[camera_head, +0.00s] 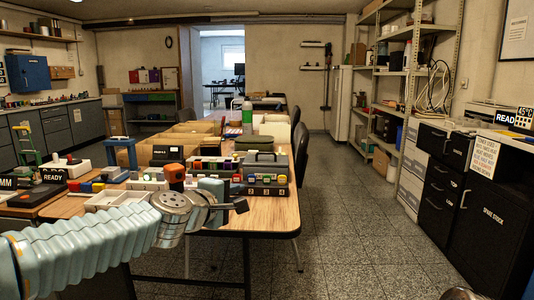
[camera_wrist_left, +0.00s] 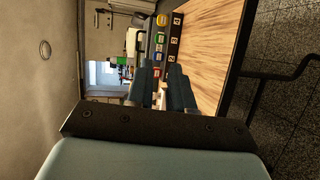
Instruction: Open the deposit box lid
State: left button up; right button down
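A dark grey box with a top handle, which looks like the deposit box (camera_head: 265,161), stands near the table's right end. Its lid appears shut. Coloured blocks and white number labels line its front. In the left wrist view, a dark strip with numbers and coloured blocks (camera_wrist_left: 175,38) shows beyond the fingers. My left gripper (camera_head: 240,206) is in front of the box and lower in the picture, near the table's front edge, apart from the box. In the left wrist view its two fingers (camera_wrist_left: 162,90) stand apart with a narrow gap, nothing clearly held.
The wooden table (camera_head: 270,212) has bare wood at its front right corner. Trays, a green bottle (camera_head: 247,112) and signed boxes crowd the table left of and behind the box. A dark chair (camera_head: 301,150) is at the right side. Open floor lies right, before black drawers (camera_head: 442,180).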

aim_at(261, 159)
jog(key=i, duration=0.85)
